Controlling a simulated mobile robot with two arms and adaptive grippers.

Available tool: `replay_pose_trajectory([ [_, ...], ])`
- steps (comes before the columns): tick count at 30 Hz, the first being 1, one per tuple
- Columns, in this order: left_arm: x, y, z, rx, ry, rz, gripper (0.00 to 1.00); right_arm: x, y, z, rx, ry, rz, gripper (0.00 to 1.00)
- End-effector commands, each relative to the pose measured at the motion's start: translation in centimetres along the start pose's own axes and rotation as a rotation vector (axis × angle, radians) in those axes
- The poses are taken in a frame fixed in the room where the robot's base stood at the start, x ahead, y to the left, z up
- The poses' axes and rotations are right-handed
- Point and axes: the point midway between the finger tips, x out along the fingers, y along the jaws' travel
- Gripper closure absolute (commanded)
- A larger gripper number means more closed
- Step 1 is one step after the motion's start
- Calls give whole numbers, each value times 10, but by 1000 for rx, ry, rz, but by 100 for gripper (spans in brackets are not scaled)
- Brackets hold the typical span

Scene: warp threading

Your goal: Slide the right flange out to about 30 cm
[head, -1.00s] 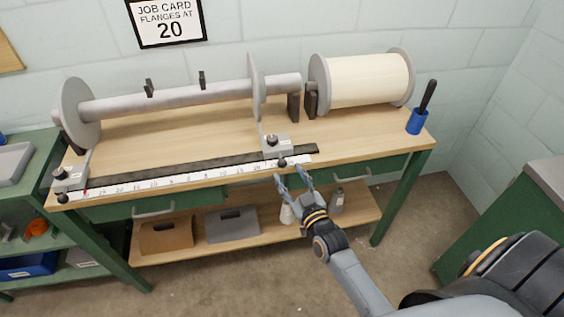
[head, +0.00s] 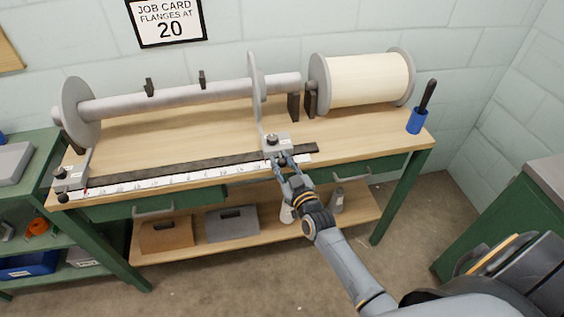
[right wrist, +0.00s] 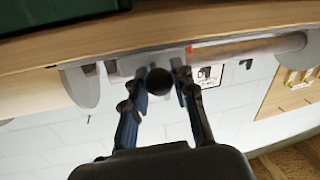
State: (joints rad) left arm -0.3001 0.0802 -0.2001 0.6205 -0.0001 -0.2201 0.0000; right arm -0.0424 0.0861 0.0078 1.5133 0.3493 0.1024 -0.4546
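The right flange (head: 256,88) is a grey disc standing upright on the grey shaft (head: 180,98). Its arm runs down to a grey carriage (head: 276,144) on the black rail, near the right end of the white scale (head: 160,182). A black ball knob (right wrist: 159,81) is at the carriage's front. My right gripper (head: 284,164) is at this knob. In the right wrist view its fingers (right wrist: 161,75) are apart on either side of the knob, with no clear grip on it. The scale's numbers are too small to read surely. My left gripper is out of view.
The left flange (head: 78,108) and its carriage (head: 66,180) are at the bench's left end. A cream-wound spool (head: 368,80) and a blue cup (head: 416,122) stand at right. The wall card (head: 166,22) reads 20. The bench top (head: 190,130) behind the rail is clear.

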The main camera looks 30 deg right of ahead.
Motion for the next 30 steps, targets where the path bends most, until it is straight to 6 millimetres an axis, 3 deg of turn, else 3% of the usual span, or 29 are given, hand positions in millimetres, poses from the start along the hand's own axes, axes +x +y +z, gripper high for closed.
replay_pose_trajectory([
  [8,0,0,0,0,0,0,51,-2,7,2,-3,-1,1,100],
  [18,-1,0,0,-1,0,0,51,-14,66,14,-5,-2,1,100],
  [29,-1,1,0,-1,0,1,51,-15,69,15,3,-3,-3,100],
  [30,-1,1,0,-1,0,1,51,-15,69,15,3,-3,-3,71],
])
